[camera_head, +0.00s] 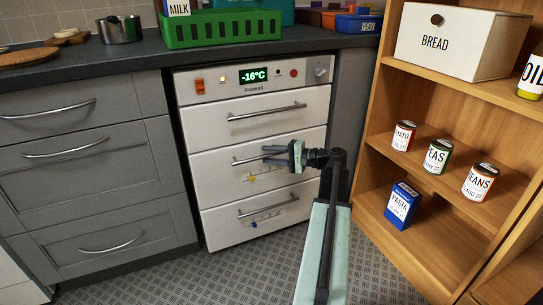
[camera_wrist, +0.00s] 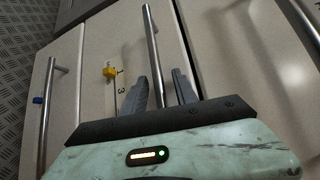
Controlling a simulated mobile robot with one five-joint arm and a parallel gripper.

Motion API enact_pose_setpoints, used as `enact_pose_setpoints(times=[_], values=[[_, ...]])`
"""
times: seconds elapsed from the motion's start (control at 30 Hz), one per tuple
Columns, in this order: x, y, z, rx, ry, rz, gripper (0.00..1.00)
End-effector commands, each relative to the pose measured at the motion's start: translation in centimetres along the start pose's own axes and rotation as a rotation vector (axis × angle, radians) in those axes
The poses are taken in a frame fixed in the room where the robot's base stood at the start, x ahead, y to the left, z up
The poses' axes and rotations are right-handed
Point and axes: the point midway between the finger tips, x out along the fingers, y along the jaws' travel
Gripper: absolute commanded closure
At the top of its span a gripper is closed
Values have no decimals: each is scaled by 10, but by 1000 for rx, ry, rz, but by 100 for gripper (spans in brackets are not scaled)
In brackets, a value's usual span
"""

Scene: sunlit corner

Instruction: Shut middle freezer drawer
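The white freezer (camera_head: 186,130) has three drawers with bar handles. The middle freezer drawer (camera_head: 212,178) has a metal handle (camera_head: 242,161) and a yellow slider (camera_head: 251,179). Its front looks about level with the others; I cannot tell whether a small gap remains. My gripper (camera_head: 270,154) is at the right part of this handle, in front of the drawer. In the wrist view the fingers of my gripper (camera_wrist: 160,62) are apart, one on each side of the handle (camera_wrist: 151,35), with space beside the bar. The middle drawer front (camera_wrist: 112,40) lies behind them.
The top drawer (camera_head: 210,108) and the bottom drawer (camera_head: 225,222) look shut. Grey cabinets (camera_head: 130,190) stand at left. A wooden shelf (camera_head: 375,110) with cans and a blue pasta box (camera_head: 402,206) stands close at right. A green crate (camera_head: 222,28) sits on the counter.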

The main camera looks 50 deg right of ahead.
Motion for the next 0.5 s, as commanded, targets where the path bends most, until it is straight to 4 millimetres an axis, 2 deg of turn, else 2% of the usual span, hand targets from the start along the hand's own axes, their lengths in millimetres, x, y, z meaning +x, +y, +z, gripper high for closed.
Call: enact_pose_setpoints(times=[0.17,0.5], values=[[-4,0,0,0,0,0,66],[-65,-1,0,1,2,0,66]])
